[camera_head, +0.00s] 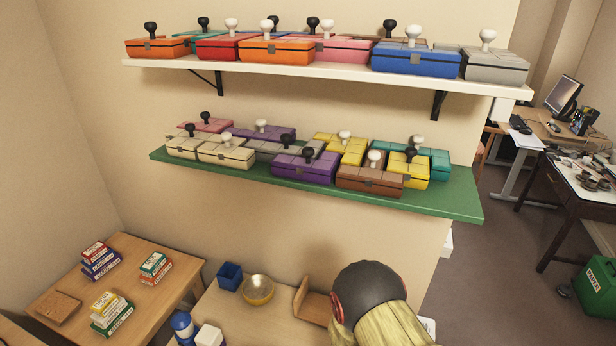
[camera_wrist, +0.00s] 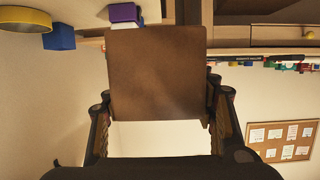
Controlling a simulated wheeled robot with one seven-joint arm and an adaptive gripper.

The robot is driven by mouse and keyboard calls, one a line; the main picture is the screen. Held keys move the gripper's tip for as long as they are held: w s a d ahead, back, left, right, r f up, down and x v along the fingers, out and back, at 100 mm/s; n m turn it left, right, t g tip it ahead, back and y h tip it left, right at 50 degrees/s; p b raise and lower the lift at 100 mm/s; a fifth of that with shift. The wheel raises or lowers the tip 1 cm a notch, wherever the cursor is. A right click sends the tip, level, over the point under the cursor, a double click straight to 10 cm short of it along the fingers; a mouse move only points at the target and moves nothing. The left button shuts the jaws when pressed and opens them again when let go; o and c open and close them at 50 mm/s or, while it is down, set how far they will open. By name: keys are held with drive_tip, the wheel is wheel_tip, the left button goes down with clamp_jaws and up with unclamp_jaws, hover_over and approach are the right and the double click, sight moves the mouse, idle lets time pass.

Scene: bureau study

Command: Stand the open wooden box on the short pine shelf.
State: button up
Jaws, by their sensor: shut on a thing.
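The open wooden box (camera_head: 315,307) shows in the head view as a brown floor and an upright side, just left of my dark rounded wrist. In the wrist view a flat brown face of the box (camera_wrist: 155,72) fills the space between my fingers. My gripper (camera_wrist: 157,112) is shut on it. In the head view my wrist hides the fingers and the box's right part. A pale wooden surface (camera_head: 232,308) lies below and left of the box; I cannot tell whether it is the short pine shelf, or whether the box touches it.
A green shelf (camera_head: 455,197) and white shelf (camera_head: 340,72) above carry several knobbed boxes. A table (camera_head: 150,250) with small cartons stands left.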

drive_tip(key=w+d+m+t+h, duration=0.5)
drive_tip(key=w+d+m+t, duration=0.2)
drive_tip(key=w+d, duration=0.5)
drive_tip(key=w+d+r+m+t+h, duration=0.1)
drive_tip(key=d+r+m+h, duration=0.1)
drive_tip(key=d, duration=0.5)
drive_tip(key=w+d+r+m+t+h, duration=0.1)
drive_tip(key=d+r+m+h, duration=0.1)
drive_tip(key=d, duration=0.6)
drive_tip(key=w+d+r+m+t+h, duration=0.1)
drive_tip(key=d+r+m+h, duration=0.1)
drive_tip(key=d, duration=0.6)
drive_tip(key=m+h, duration=0.1)
drive_tip(key=h, duration=0.1)
drive_tip(key=shift+w+d+r+h, duration=0.15)
drive_tip(key=shift+w+d+h, duration=0.15)
drive_tip(key=shift+h, duration=0.1)
drive_tip(key=shift+s, duration=0.15)
